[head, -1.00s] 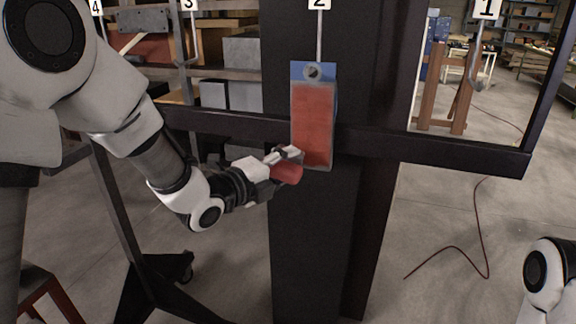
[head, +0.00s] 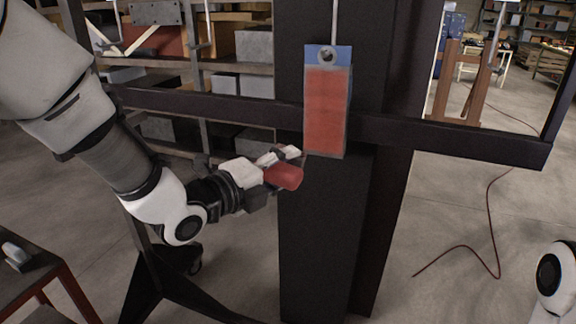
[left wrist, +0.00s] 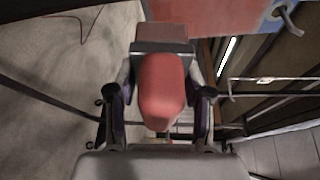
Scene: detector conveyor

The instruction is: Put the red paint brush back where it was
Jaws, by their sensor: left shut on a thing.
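My left gripper (head: 277,165) is shut on a red, rounded object, which I take to be the red paint brush (head: 284,177). In the left wrist view the brush (left wrist: 161,88) sits between the fingers, its rounded red part towards the camera and a wider block with a grey band beyond it. The gripper holds it in the air in front of the black post, at the lower left of a hanging red panel with a blue top (head: 325,110). My right gripper is out of view; only a piece of that arm shows at the lower right.
The panel hangs from a hook on the black frame (head: 450,140), whose crossbar runs left and right. Shelves with boxes (head: 255,45) stand behind. A red-edged table (head: 40,275) is at the lower left. A red cable (head: 495,240) lies on open floor at the right.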

